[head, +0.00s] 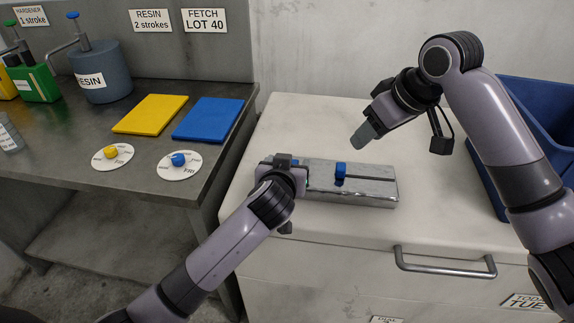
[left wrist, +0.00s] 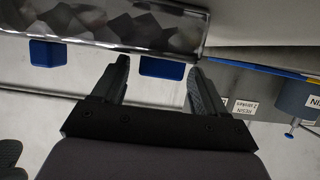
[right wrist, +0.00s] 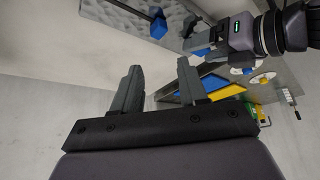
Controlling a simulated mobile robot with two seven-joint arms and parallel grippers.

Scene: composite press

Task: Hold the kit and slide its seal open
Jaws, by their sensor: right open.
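The kit is a flat, shiny metal case (head: 370,190) lying on the white cabinet top. A blue slider knob (head: 340,172) stands at a dark slot along its top. My left gripper (head: 300,178) is at the case's left end and hides that end. In the left wrist view its fingers (left wrist: 160,68) are apart, with a blue tab (left wrist: 162,67) between them and a gap beside it. A second blue piece (left wrist: 47,52) shows farther left. My right gripper (head: 363,138) is open and empty, above and behind the case; the knob also shows in the right wrist view (right wrist: 158,24).
A grey bench (head: 185,92) at left holds yellow (head: 152,113) and blue (head: 207,119) plates, two round dials and pump containers. A blue bin (head: 535,125) stands at right. The cabinet front has a handle (head: 445,270). The cabinet top around the case is clear.

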